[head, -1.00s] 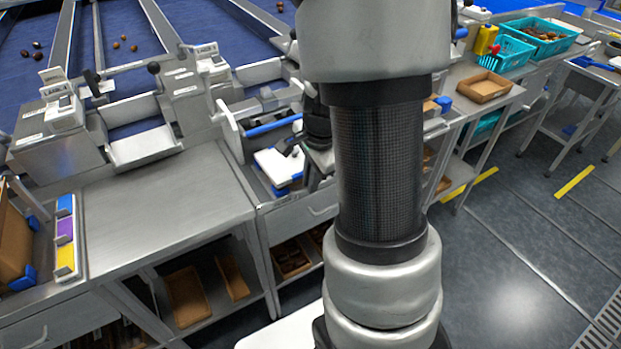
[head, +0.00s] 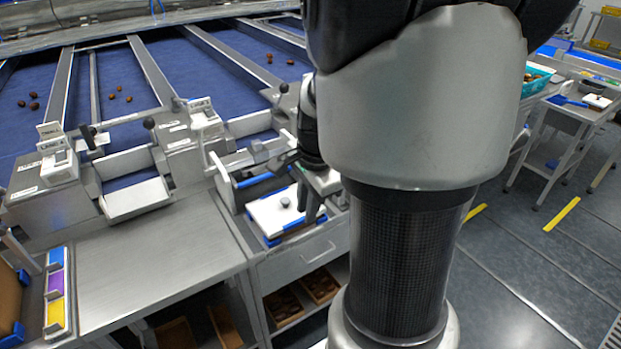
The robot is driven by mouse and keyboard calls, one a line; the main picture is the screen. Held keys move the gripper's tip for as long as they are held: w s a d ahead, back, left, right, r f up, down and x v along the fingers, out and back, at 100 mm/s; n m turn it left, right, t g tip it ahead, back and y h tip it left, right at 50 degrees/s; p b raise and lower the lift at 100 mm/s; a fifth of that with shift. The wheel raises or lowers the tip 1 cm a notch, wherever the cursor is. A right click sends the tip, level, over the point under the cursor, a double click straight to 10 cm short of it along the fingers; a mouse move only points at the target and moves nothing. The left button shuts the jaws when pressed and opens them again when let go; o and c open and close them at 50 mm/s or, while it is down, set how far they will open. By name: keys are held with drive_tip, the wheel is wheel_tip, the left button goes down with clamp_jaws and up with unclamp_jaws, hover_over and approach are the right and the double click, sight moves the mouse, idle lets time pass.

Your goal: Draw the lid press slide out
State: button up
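The lid press (head: 222,180) stands at the right end of the grading bench, with pale side walls and a blue bar across it. Its slide (head: 270,216) is a white plate with a dark round knob (head: 285,203) on top and blue below, showing at the front of the press. My gripper (head: 309,208) points down at the plate's right side, just right of the knob. Its two dark fingers look apart, with nothing seen between them. My arm hides the area right of the press.
A bare steel worktop (head: 150,260) lies left of the press. A blue, purple and yellow strip (head: 56,290) is at far left. A drawer front (head: 300,258) and shelf with brown trays (head: 318,285) are below.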

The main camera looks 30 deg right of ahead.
wheel_tip(320, 180, up, 8)
drive_tip(key=s+p, duration=0.1)
drive_tip(key=shift+s+f, duration=0.2)
drive_tip(key=shift+f, duration=0.05)
drive_tip(key=shift+r, duration=0.1)
drive_tip(key=s+a+r+n+t+p, duration=0.1)
drive_tip(key=s+a+r+n+p, duration=0.2)
drive_tip(key=s+a+r+n, duration=0.2)
drive_tip(key=s+a+r+n+t+p, duration=0.2)
drive_tip(key=s+a+r+n, duration=0.3)
drive_tip(key=a+r+n, duration=0.3)
drive_tip(key=r+n+p, duration=0.1)
drive_tip(key=n, duration=0.3)
drive_tip(key=shift+s+a+r+n+p, duration=0.3)
drive_tip(key=shift+a+p, duration=0.05)
